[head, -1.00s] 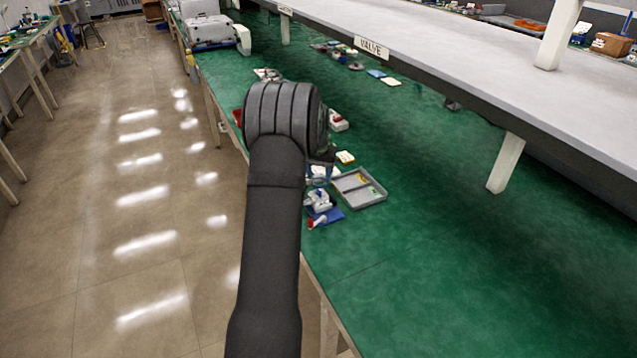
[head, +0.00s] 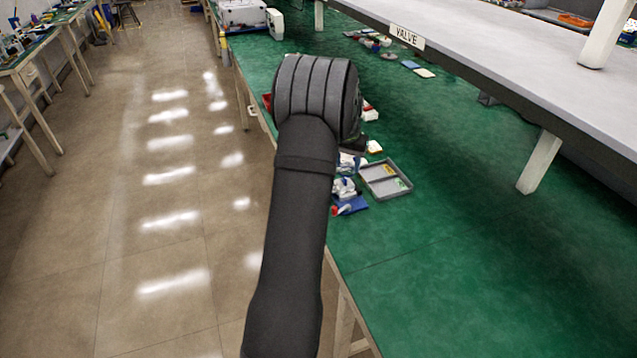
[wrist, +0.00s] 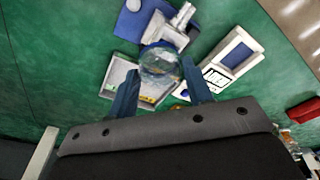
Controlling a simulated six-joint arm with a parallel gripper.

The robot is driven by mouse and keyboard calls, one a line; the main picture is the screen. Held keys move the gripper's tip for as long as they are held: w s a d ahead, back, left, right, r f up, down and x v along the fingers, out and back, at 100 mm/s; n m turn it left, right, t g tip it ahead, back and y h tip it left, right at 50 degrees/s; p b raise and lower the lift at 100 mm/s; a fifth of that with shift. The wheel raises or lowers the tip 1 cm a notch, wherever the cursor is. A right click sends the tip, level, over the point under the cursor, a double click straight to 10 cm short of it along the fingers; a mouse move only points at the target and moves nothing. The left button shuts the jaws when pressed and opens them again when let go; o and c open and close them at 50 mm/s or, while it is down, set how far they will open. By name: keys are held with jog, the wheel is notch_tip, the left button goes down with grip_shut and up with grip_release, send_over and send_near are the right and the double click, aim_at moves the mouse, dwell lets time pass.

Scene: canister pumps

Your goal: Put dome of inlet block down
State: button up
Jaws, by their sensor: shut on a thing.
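My gripper (wrist: 162,66) is shut on a clear, round dome (wrist: 159,60) in the wrist view, with one blue finger on each side of it. Just beyond the dome is a white and silver pump block (wrist: 172,30), partly overlapped by the dome. I cannot tell whether the dome touches it. A blue mat (wrist: 132,24) lies beside the block. In the head view my arm hides the gripper and dome. A white part (head: 344,188) and the blue mat (head: 350,207) show just right of my arm.
A grey tray (head: 405,192) with small yellow and green pieces lies right of the parts. A white labelled frame (wrist: 236,48) and a red bin (wrist: 303,110) show in the wrist view. The green bench is clear at front right; a shelf marked VALVE (head: 407,37) overhangs it.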

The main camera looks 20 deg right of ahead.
jog(key=w+a+f, duration=0.2)
jog(key=w, duration=0.1)
jog(key=w+a+f, duration=0.2)
jog(key=w+f, duration=0.1)
jog(key=w+a+f, duration=0.2)
jog(key=w+a, duration=0.1)
jog(key=w, duration=0.1)
jog(key=shift+a+f, duration=0.1)
jog(key=shift+f, duration=0.05)
jog(key=shift+a+f, duration=0.1)
jog(key=shift+f, duration=1.95)
jog(key=shift+f, duration=0.15)
jog(key=o, duration=0.9)
jog(key=shift+o, duration=0.2)
notch_tip(320, 180, up, 12)
jog(key=s+a, duration=0.1)
jog(key=shift+a, duration=0.15)
